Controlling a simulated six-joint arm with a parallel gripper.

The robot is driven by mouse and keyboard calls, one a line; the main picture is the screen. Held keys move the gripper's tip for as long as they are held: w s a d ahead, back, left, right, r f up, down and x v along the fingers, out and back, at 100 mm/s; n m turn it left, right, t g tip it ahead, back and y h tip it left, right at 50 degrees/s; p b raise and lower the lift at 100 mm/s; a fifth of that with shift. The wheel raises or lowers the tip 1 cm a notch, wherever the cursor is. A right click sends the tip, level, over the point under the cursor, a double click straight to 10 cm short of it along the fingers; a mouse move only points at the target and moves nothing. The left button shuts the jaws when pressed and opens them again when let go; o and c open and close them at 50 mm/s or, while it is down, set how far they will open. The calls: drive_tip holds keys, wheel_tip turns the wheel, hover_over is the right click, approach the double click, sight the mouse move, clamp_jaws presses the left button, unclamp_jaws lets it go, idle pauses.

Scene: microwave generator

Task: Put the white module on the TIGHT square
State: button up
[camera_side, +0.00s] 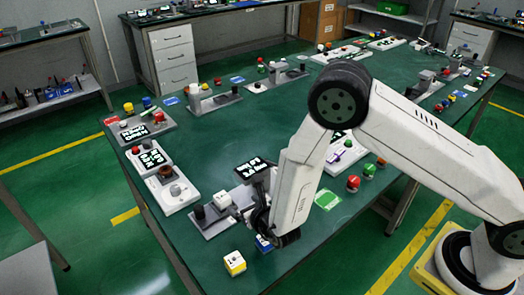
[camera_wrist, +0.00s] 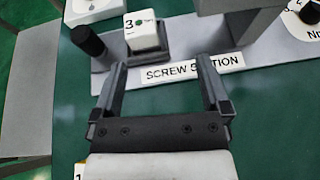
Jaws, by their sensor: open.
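The white module (camera_wrist: 141,38) is a white cube marked 3 with a green dot on top. It sits on a dark square pad of the grey screw station, beyond my fingertips in the wrist view. The white module (camera_side: 222,199) also shows in the side view, left of my gripper. My gripper (camera_wrist: 162,70) is open and empty, with its two fingers apart above the front of the station. In the side view my gripper (camera_side: 264,222) is partly hidden by my arm. I cannot read a TIGHT label in either view.
A black cylinder (camera_wrist: 88,40) stands left of the module. A grey upright block (camera_wrist: 238,25) rises at its right. A yellow-and-white cube (camera_side: 234,263) and a blue cube (camera_side: 263,243) stand near the table's front edge. The green tabletop's middle (camera_side: 235,130) is clear.

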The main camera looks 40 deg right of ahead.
drive_tip(key=s+d+r+m+g+h, duration=0.3)
drive_tip(key=d+m, duration=0.3)
drive_tip(key=d, duration=0.2)
drive_tip(key=s+d+r+m+g+h, duration=0.3)
drive_tip(key=d+r+m+g+h, duration=0.1)
drive_tip(key=d+m, duration=0.25)
drive_tip(key=s+r+m+g+y, duration=0.2)
drive_tip(key=s+m, duration=0.4)
drive_tip(key=m, duration=0.3)
drive_tip(key=s+d+r+m+g+y, duration=0.1)
drive_tip(key=s+r+m+g+y, duration=0.2)
drive_tip(key=m, duration=0.7)
drive_tip(key=s+r+y, duration=0.1)
drive_tip(key=s+y, duration=0.1)
drive_tip(key=s, duration=0.1)
drive_tip(key=shift+s+d+r, duration=0.15)
drive_tip(key=shift+s, duration=0.25)
drive_tip(key=shift+o, duration=0.2)
drive_tip(key=r+m, duration=0.1)
drive_tip(key=m+t+y, duration=0.1)
drive_tip(key=m, duration=0.1)
drive_tip(key=shift+a+r, duration=0.3)
drive_tip(key=shift+r, duration=0.05)
